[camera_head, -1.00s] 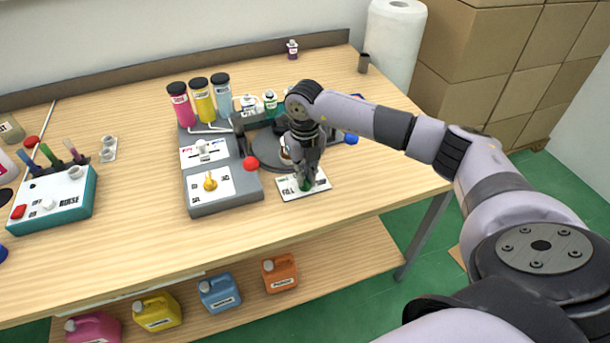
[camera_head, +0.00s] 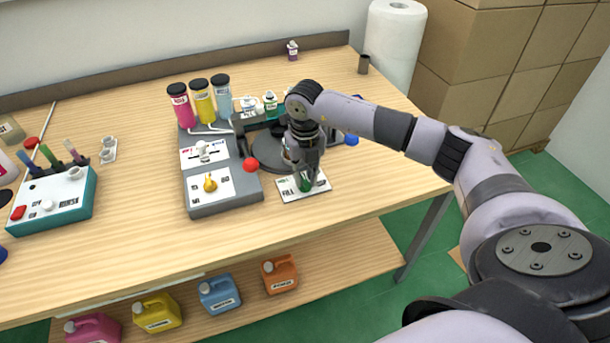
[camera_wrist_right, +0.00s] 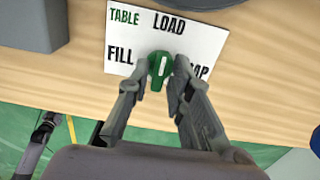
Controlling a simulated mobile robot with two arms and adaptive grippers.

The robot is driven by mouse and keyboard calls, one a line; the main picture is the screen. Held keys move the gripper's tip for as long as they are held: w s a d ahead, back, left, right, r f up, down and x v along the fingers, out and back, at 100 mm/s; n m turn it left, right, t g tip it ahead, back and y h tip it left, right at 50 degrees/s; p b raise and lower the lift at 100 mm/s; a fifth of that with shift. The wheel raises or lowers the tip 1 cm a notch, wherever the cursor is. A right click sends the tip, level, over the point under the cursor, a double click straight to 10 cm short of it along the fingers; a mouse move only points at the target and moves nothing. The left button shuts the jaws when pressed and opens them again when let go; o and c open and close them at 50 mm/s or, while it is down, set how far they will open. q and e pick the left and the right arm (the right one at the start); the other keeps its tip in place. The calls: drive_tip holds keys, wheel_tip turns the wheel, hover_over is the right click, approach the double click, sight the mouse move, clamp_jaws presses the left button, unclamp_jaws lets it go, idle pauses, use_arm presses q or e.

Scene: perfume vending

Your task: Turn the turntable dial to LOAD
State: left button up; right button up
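The green dial (camera_wrist_right: 160,69) with a white pointer line sits on a white plate (camera_wrist_right: 205,42) marked TABLE, LOAD, FILL and a partly covered label at the right. The pointer line aims up toward LOAD, tilted slightly right. In the head view the plate (camera_head: 319,186) lies at the table's front right, and the dial (camera_head: 304,184) is partly hidden. My right gripper (camera_wrist_right: 160,64) is over the dial, one finger on each side. The fingers look spread, with the dial between them; any contact is hard to tell. My left gripper is not in view.
A grey dispenser console (camera_head: 225,207) with a yellow knob (camera_head: 210,183) and a red ball (camera_head: 250,165) stands left of the plate. The round turntable (camera_head: 267,152) is behind my right gripper. The table front between the console and the teal rinse box (camera_head: 62,214) is clear.

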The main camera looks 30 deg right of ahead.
sight(305, 180)
drive_tip(key=shift+o, duration=0.9)
drive_tip(key=shift+f, duration=0.1)
wheel_tip(305, 180, up, 12)
idle(0.3)
